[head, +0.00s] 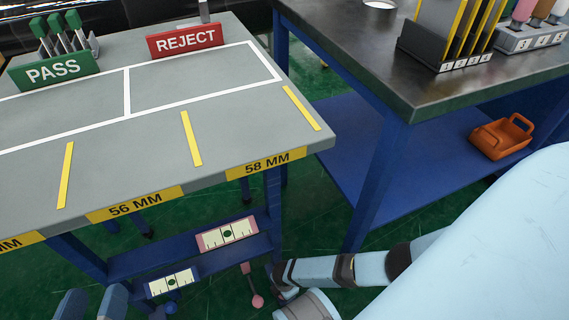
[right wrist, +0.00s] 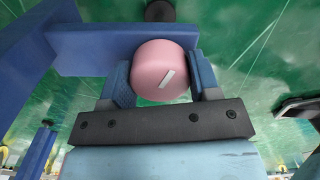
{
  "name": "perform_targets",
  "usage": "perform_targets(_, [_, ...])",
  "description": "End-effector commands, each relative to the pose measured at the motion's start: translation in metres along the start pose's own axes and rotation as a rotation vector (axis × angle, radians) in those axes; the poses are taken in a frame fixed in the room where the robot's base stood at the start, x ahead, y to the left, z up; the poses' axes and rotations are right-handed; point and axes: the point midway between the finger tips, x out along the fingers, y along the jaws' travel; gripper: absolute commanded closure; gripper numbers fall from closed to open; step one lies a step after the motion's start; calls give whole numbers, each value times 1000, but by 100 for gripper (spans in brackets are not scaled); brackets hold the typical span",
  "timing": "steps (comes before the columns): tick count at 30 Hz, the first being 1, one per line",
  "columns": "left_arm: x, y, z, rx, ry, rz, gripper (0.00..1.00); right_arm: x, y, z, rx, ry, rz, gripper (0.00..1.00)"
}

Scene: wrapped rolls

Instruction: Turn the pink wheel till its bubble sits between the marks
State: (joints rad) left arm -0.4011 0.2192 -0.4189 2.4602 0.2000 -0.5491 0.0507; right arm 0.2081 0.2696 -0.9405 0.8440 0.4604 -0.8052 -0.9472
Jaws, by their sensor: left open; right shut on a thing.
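The pink wheel (right wrist: 160,68), with a white line slanting across its face, sits between the two blue fingers of my right gripper (right wrist: 162,82), which is shut on it. A pink knob (head: 257,301) shows beside my right arm in the head view. A pink-framed level (head: 240,231) with a dark green bubble is on the blue rail under the grey table. Its bubble looks near the middle, but its place against the marks is too small to tell. My left gripper (head: 92,296) is open and empty at the bottom left, partly cut off.
The grey table (head: 205,92) bears PASS (head: 53,71) and REJECT (head: 186,40) signs. A dark bench (head: 400,85) stands right, with an orange basket (head: 486,142) on its shelf.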

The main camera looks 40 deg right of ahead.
Motion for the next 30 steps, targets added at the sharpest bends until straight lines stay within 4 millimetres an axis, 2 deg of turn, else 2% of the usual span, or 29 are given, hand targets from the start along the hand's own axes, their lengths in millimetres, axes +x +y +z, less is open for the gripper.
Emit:
perform_targets(9, [-1, -1, 2, 10, -2, 0, 36, 0, 0, -1, -105, 1, 0, 67])
perform_targets(24, [-2, 0, 4, 7, -8, -1, 36, 0, 0, -1, -120, 1, 0, 67])
perform_targets(25, [-2, 0, 4, 7, -8, -1, 36, 0, 0, -1, -120, 1, 0, 37])
perform_targets(27, [-2, 0, 4, 7, -8, -1, 36, 0, 0, -1, -119, 1, 0, 21])
perform_targets(30, [-2, 0, 4, 6, -7, -1, 36, 0, 0, -1, -119, 1, 0, 18])
